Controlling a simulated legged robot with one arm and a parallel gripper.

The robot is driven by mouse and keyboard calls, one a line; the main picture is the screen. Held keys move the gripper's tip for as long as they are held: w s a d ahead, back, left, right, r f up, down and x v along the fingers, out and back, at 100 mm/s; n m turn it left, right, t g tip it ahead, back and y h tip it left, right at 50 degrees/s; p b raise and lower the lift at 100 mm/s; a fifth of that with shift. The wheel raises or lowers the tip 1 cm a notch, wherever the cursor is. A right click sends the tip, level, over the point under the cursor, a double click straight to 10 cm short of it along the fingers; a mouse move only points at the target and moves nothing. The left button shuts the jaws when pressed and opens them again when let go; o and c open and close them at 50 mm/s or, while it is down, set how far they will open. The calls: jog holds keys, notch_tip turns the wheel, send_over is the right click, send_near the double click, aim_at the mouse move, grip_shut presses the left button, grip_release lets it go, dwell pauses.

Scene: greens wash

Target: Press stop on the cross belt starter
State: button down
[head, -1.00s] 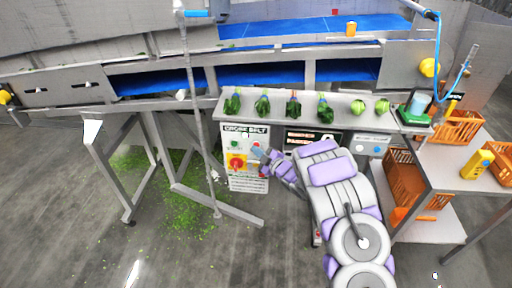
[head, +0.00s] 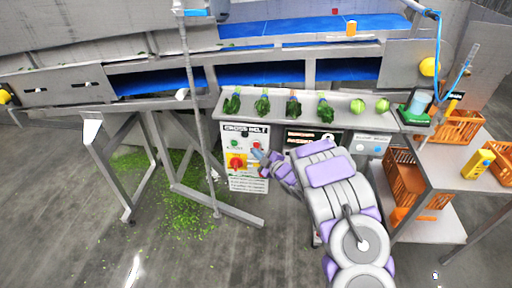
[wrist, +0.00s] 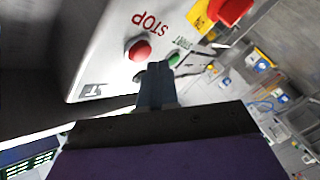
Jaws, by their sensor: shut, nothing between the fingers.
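The cross belt starter (head: 231,158) is a pale box under the shelf, with a "CROSS BELT" heading, a green button, a red button and a red rotary switch (head: 236,162) on yellow. In the wrist view the red stop button (wrist: 139,50) sits beside the word STOP, with the green start button (wrist: 174,60) to its right. My gripper (head: 257,152) is shut and empty in front of the box's right side. In the wrist view its closed fingertips (wrist: 156,68) appear just below and right of the stop button; I cannot tell whether they touch it.
A shelf (head: 290,98) above the box carries several green vegetable bunches. Another panel (head: 312,140) and a grey box (head: 370,145) stand to the right. A metal post (head: 200,110) stands left of the starter. A table with orange crates (head: 460,127) is at the right.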

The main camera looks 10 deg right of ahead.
jog(key=shift+s, duration=0.15)
jog(key=s, duration=0.1)
jog(key=s+a, duration=0.1)
jog(key=s, duration=0.2)
jog(key=shift+s+a+r+b, duration=0.1)
jog(key=shift+s+a+b, duration=0.15)
jog(key=shift+a+b, duration=0.05)
dwell(0.3)
dwell(0.6)
